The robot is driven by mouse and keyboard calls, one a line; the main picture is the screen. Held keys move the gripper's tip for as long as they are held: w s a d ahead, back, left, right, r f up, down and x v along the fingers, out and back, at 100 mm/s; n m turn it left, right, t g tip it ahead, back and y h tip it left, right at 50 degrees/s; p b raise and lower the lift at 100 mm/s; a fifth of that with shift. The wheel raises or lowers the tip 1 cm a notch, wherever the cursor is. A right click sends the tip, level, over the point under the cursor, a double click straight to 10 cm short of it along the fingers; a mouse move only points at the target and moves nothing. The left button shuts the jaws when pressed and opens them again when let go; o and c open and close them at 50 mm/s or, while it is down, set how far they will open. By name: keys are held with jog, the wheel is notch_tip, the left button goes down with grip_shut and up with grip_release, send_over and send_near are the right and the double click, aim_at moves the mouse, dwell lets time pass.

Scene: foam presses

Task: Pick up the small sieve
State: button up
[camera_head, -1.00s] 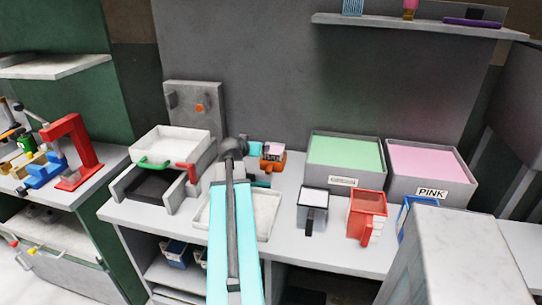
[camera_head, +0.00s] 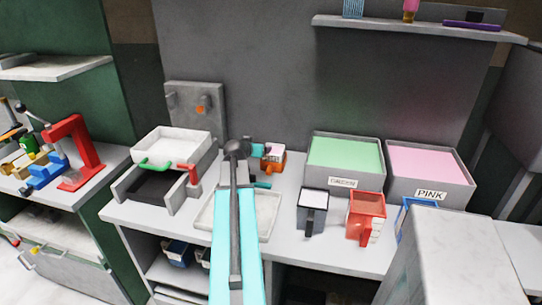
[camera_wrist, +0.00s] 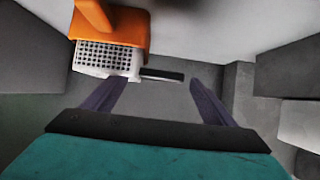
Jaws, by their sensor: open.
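The small sieve, an orange piece with a pale mesh (camera_wrist: 107,57), is at the upper left of the wrist view. It also shows as a small orange and white thing (camera_head: 273,159) against the back of the bench in the head view. My gripper (camera_wrist: 155,93) is open and empty, its two dark fingers spread apart below the sieve in the wrist view. A thin dark bar (camera_wrist: 162,74) extends right from the mesh, beyond the gap between the fingers. In the head view, my gripper (camera_head: 261,167) is close beside the sieve and partly hidden by my arm.
A shallow white tray (camera_head: 270,212) lies under my arm. Grey bins of green (camera_head: 345,153) and pink (camera_head: 426,161) foam stand to the right. A grey jug (camera_head: 313,214) and a red jug (camera_head: 366,216) stand in front. A press (camera_head: 155,190) is at left.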

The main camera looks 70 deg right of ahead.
jog(key=shift+x, duration=1)
jog(key=c, duration=1.2)
jog(key=shift+r, duration=0.2)
jog(key=shift+r+b, duration=0.7)
jog(key=shift+r, duration=4.15)
